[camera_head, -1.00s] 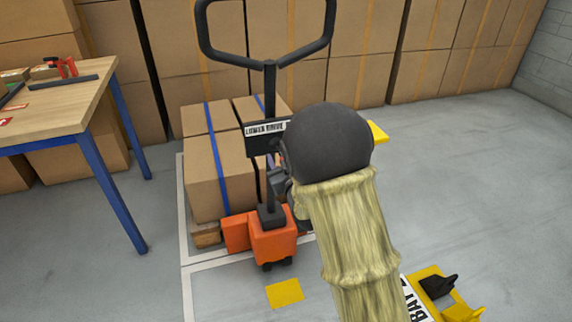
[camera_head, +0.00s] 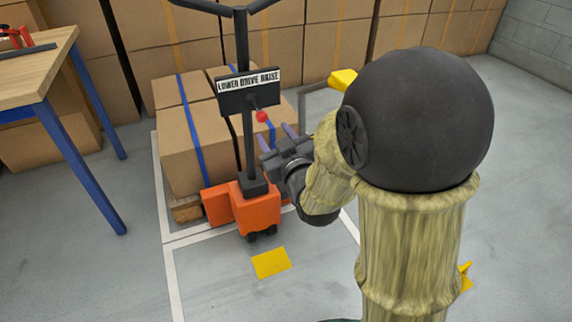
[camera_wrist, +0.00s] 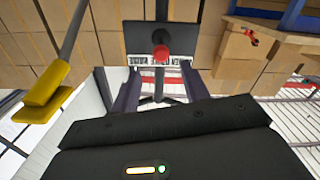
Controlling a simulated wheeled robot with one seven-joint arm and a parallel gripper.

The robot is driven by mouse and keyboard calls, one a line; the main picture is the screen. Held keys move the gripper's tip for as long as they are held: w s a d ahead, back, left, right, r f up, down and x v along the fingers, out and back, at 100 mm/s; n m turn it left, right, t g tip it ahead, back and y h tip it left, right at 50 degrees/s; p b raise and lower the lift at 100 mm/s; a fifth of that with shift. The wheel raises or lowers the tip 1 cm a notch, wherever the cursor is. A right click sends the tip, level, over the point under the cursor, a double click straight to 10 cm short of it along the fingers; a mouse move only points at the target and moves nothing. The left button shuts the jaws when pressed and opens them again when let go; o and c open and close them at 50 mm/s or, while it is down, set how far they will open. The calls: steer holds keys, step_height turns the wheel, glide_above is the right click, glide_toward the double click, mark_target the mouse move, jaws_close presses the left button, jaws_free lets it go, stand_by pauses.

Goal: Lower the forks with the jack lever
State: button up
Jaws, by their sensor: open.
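The jack lever is a red knob (camera_head: 262,116) below the black plate (camera_head: 233,97) marked LOWER DRIVE RAISE. The plate is on the dark upright of the orange pallet jack (camera_head: 262,212). In the wrist view the red knob (camera_wrist: 160,52) is ahead, between the lines of the fingers. My gripper (camera_head: 278,137) is open, just below and right of the knob; no contact is visible. Its two fingers (camera_wrist: 160,88) are apart and empty in the wrist view. The forks are hidden under the loaded pallet (camera_head: 187,209).
Strapped cartons (camera_head: 192,138) stand behind the jack. A yellow-ended grey bar (camera_head: 343,79) stands right of the plate and shows close at left in the wrist view (camera_wrist: 45,92). A wooden-topped table (camera_head: 40,70) is at left. Floor around the yellow mark (camera_head: 271,263) is clear.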

steer(key=b+v, duration=0.6)
steer(key=b, duration=0.2)
steer(key=shift+b, duration=0.35)
steer(key=shift+s, duration=0.1)
steer(key=s+d+f+m+g+h+p, duration=0.2)
steer(key=d+f+m+g+h+p, duration=0.15)
steer(key=d+g+p, duration=0.55)
steer(key=s+d+m+g+h+p, duration=0.25)
steer(key=s+g+p, duration=0.35)
steer(key=s+p, duration=0.45)
step_height(320, 180, up, 36)
steer(key=w+p, duration=0.1)
steer(key=p, duration=3.6)
steer(key=shift+a+m, duration=0.25)
steer(key=shift+m, duration=0.05)
